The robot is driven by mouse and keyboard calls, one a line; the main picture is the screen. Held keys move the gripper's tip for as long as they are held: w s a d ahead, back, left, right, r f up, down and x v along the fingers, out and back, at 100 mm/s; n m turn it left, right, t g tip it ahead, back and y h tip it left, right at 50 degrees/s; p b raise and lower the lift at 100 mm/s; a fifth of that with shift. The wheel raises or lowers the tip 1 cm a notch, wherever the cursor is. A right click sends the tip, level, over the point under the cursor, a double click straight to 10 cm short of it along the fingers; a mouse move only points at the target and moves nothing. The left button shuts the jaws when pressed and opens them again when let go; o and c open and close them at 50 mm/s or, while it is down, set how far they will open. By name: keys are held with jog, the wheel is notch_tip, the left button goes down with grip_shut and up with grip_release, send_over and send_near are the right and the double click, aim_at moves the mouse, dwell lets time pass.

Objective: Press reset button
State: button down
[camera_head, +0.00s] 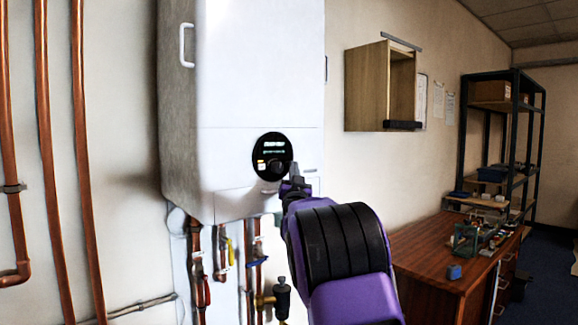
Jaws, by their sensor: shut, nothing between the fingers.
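A white boiler (241,85) hangs on the wall in the head view. A round black control panel (264,148) with a small lit display and a dark knob is on its lower front. My gripper (294,172) is shut and empty at the panel's lower right edge. I cannot tell whether the tip touches the boiler or is slightly in front of it.
Copper pipes (80,160) run up the wall at left. Several pipes and valves (229,250) hang under the boiler. A wooden cabinet (367,88) is on the right wall. A wooden desk (430,262) with clutter and a dark shelf rack (462,130) stand at right.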

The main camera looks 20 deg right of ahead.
jog(key=shift+w+a, duration=0.15)
jog(key=shift+w, duration=0.1)
jog(key=shift+s, duration=0.1)
dwell(0.5)
jog(key=shift+s+d+b, duration=0.3)
jog(key=shift+s+b, duration=0.15)
jog(key=shift+s, duration=0.15)
jog(key=s, duration=0.1)
jog(key=s+d, duration=0.1)
jog(key=s, duration=0.1)
jog(key=s+d, duration=0.1)
jog(key=shift+s, duration=0.35)
dwell(0.4)
